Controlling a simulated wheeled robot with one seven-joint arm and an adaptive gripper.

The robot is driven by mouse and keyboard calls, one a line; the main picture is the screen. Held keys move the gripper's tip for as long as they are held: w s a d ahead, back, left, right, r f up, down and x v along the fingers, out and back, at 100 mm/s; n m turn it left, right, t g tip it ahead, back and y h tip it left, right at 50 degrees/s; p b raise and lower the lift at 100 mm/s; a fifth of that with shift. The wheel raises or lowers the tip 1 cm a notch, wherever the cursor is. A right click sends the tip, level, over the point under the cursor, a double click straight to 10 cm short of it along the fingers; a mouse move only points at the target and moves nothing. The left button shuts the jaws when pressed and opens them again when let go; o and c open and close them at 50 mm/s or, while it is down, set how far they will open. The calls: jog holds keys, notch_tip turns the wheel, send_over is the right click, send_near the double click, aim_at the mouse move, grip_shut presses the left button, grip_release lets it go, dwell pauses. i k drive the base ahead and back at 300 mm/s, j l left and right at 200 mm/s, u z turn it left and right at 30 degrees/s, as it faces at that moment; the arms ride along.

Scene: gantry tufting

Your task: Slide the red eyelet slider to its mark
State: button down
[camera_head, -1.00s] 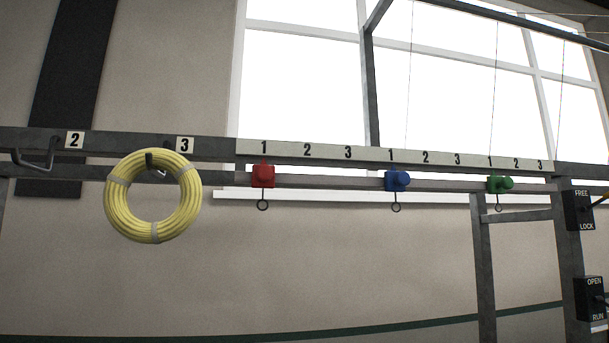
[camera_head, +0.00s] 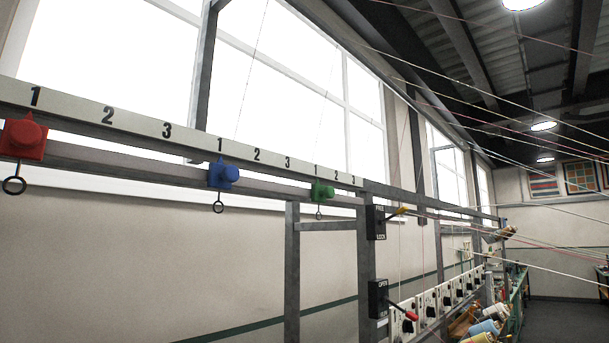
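The red eyelet slider (camera_head: 22,139) is at the far left edge of the head view, on the rail (camera_head: 130,158). It sits just under the first "1" of the number strip (camera_head: 141,122). A dark ring hangs below it. The marks "2" and "3" of its section lie to its right, with bare rail under them. The blue slider (camera_head: 222,174) sits under the second "1", and the green slider (camera_head: 321,190) under the third "1". My gripper is not in view.
Right of the rail, a post carries an upper switch box (camera_head: 376,222) with a yellow lever and a lower box (camera_head: 378,298) with a red lever. Threads cross the upper right. Several cones (camera_head: 488,327) stand low at right. A grey upright frame (camera_head: 292,255) stands below the rail.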

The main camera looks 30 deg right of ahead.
aim_at(24, 139)
jog(key=u, duration=1.25)
